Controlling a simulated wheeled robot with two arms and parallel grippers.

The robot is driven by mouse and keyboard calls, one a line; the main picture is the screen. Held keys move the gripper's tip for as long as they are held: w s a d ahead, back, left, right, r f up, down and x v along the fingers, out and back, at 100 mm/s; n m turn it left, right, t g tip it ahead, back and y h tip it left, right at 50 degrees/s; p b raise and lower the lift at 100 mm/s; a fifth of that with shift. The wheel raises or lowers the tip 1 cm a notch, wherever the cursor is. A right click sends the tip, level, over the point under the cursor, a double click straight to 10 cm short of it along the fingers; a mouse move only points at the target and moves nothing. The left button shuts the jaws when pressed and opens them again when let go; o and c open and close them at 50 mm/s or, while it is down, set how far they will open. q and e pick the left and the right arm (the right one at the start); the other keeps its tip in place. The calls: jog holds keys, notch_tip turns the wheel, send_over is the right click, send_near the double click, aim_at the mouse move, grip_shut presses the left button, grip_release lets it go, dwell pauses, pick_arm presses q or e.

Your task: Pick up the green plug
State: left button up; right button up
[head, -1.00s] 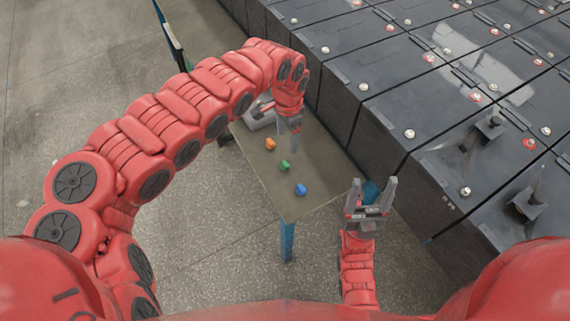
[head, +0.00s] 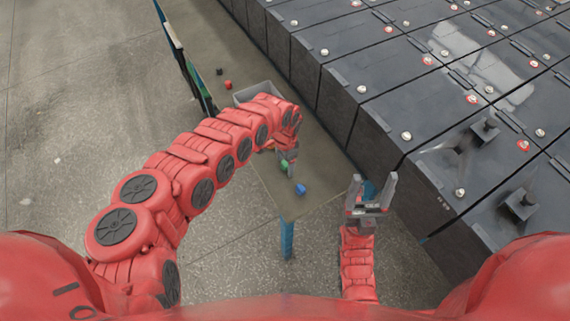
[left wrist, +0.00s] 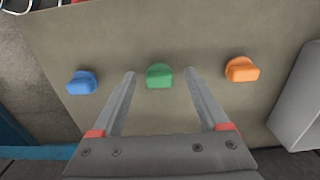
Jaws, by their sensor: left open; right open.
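The green plug (left wrist: 159,76) lies on the small table (left wrist: 200,30), just ahead of and between the open fingers of my left gripper (left wrist: 160,82) in the left wrist view. In the head view the green plug (head: 284,166) is partly covered by my left gripper (head: 288,168), which points down over it. The blue plug (left wrist: 82,83) and the orange plug (left wrist: 242,69) lie on either side of the green one. My right gripper (head: 371,190) is open and empty, upright beside the table's right edge.
A grey bin (head: 252,91) stands at the table's far end. Dark battery rows (head: 400,100) stand along the right. A thin upright panel (head: 190,65) stands left of the bin.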

pick_arm(q)
jog(key=shift+f, duration=0.25)
grip_shut()
jog(key=shift+r, duration=0.2)
dwell(0.3)
